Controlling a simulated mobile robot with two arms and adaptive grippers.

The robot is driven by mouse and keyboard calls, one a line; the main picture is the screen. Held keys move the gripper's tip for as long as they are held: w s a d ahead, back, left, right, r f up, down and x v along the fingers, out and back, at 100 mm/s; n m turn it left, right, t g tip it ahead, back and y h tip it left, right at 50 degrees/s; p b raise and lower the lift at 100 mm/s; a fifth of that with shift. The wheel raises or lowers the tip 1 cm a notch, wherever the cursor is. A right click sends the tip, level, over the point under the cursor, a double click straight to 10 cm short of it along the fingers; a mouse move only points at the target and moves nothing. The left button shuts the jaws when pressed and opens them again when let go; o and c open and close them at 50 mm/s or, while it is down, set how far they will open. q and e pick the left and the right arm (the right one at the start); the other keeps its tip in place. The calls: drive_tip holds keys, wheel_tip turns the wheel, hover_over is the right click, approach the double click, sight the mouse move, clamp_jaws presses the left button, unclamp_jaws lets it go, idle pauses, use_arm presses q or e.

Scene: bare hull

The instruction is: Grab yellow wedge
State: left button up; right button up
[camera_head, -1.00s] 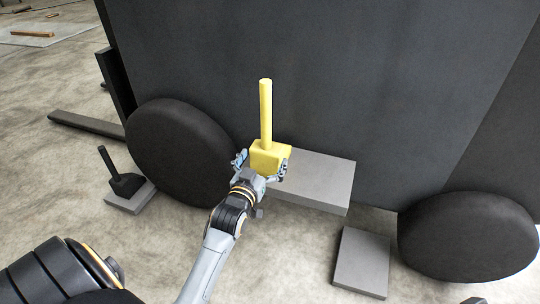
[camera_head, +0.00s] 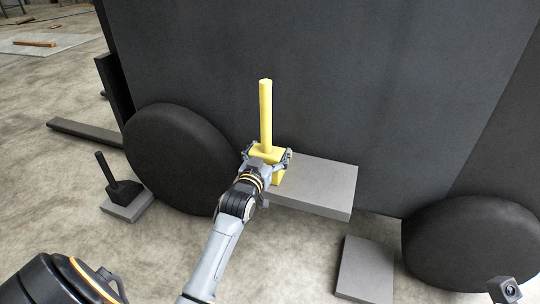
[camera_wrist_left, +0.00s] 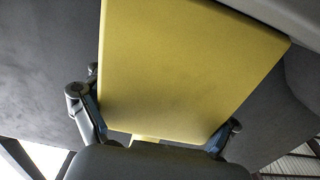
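The yellow wedge (camera_head: 279,177), a block with an upright yellow handle (camera_head: 265,112), stands at the left end of a grey ledge against the dark hull. My left gripper (camera_head: 268,156) is at the block from the near side, with one finger on each side of it. In the left wrist view the yellow block (camera_wrist_left: 185,70) fills the middle between the two spread fingers (camera_wrist_left: 158,118). The fingers lie close along its edges; I see no clear grip.
The grey ledge (camera_head: 318,182) juts from the dark hull (camera_head: 330,80). Dark wheels stand left (camera_head: 175,158) and right (camera_head: 470,240). A black wedge with a handle (camera_head: 120,187) rests on a grey block (camera_head: 128,208) at left. Another grey block (camera_head: 365,268) lies on the floor below the ledge.

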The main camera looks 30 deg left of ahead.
use_arm(q)
drive_tip(key=c, duration=0.7)
drive_tip(key=shift+r, duration=0.15)
drive_tip(key=shift+c, duration=1)
drive_tip(key=shift+r, duration=0.2)
